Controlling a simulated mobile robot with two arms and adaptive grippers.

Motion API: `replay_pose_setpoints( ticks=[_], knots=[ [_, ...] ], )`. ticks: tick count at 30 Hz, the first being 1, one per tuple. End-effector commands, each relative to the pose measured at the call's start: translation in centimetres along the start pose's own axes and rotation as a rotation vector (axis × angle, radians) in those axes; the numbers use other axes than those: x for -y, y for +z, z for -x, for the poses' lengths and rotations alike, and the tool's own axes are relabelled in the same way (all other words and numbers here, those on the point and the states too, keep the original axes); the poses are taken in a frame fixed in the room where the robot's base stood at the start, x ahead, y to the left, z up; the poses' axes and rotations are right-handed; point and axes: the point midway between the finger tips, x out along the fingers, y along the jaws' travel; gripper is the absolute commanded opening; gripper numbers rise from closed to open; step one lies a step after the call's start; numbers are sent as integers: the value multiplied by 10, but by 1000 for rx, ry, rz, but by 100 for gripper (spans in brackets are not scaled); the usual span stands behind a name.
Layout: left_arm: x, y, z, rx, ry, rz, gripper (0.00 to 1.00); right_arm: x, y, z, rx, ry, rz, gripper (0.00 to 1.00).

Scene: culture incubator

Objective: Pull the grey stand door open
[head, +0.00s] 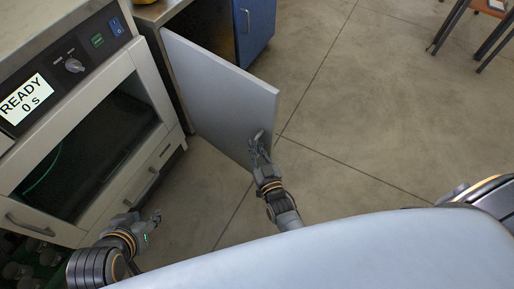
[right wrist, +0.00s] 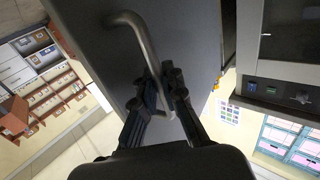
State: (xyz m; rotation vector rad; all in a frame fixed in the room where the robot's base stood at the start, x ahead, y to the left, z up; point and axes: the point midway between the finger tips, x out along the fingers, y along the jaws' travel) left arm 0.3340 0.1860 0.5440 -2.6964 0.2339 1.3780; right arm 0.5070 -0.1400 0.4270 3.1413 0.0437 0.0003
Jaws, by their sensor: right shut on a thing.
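The grey stand door (head: 212,92) stands swung well out from the stand, its flat face toward me. My right gripper (head: 258,148) is at the bar handle (head: 257,136) near the door's free edge. In the right wrist view the door (right wrist: 92,45) fills the upper middle, and my right gripper (right wrist: 165,78) is shut on its curved metal handle (right wrist: 137,28). My left gripper (head: 153,220) is low in front of the incubator, away from the door and touching nothing I can see. Its fingers are too small to read.
The incubator (head: 125,60) with a lit READY display (head: 27,100) stands at the left, its dark front opening facing out. A blue cabinet (head: 255,30) is behind the door. Table legs (head: 450,28) show at the top right. The floor (head: 375,120) right of the door is clear.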

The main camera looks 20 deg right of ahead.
Motion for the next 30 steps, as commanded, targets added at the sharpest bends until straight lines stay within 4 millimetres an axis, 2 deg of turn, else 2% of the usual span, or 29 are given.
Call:
replay_pose_setpoints(
  ticks=[1,7,9,11,12,20,23,26,30],
  knots=[
    [0,0,0,-1,1,0,40,-4,6,4,11,6,3,0],
    [-1,0,-1,0,2,3,40,-4,6,4,12,6,3,0],
    [-1,0,-1,1,2,4,40,-4,6,4,12,6,2,19],
    [-1,0,-1,1,1,4,40,-4,5,4,10,5,2,31],
    [-1,0,-1,2,1,4,40,-3,4,3,9,4,2,33],
    [2,1,-1,5,-4,3,40,-1,2,2,4,2,0,33],
    [2,1,-1,4,-4,2,40,-1,2,7,4,1,0,33],
    [2,1,-1,4,-3,2,40,-1,3,22,6,2,0,33],
    [1,1,-1,3,-2,2,40,-2,3,52,9,3,0,33]
  ],
)
